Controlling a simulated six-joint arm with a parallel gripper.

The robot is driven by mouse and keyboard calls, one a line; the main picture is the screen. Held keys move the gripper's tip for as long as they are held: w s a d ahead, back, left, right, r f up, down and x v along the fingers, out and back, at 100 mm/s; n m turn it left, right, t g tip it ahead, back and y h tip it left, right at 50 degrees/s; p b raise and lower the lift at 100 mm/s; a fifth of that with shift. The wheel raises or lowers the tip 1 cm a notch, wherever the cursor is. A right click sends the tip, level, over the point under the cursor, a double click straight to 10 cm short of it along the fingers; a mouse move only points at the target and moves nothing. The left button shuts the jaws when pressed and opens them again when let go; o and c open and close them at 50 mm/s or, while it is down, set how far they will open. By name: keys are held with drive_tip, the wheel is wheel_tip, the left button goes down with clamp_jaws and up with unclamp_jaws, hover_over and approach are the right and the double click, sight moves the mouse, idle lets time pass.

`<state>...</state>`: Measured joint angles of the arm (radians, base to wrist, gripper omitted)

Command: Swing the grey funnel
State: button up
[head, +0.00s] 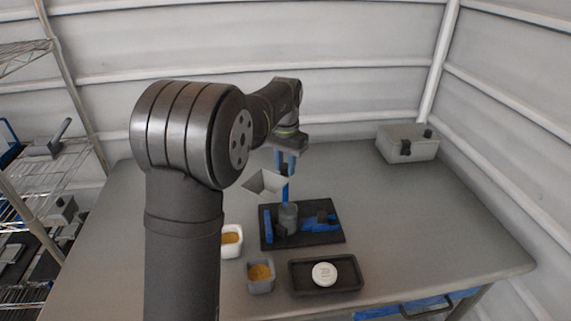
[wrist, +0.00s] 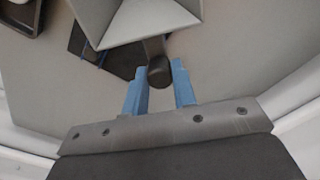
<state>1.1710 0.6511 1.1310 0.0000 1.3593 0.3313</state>
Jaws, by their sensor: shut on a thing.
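The grey funnel (head: 265,182) is a square, open hopper beside a blue upright, above a black base plate (head: 334,239). In the wrist view the funnel (wrist: 148,18) is at the top, with a dark rounded handle (wrist: 159,76) reaching toward me. My gripper (head: 286,163) points down at the funnel. In the wrist view its blue fingers (wrist: 159,70) stand on either side of the handle and are shut on it. A grey cylindrical cup (head: 288,219) stands on the base plate below, among blue parts. The funnel's outlet is not clearly visible.
A white cup (head: 231,251) and a grey cup (head: 261,288), both with yellow-brown grains, stand at the front left. A black tray (head: 350,284) holds a white round disc (head: 324,274). A grey box (head: 408,142) sits back right. The table's right side is clear.

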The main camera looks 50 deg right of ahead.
drive_tip(key=n, duration=0.8)
drive_tip(key=o, duration=0.7)
drive_tip(key=shift+r, duration=0.1)
drive_tip(key=shift+r, duration=3.45)
drive_tip(key=shift+f, duration=0.15)
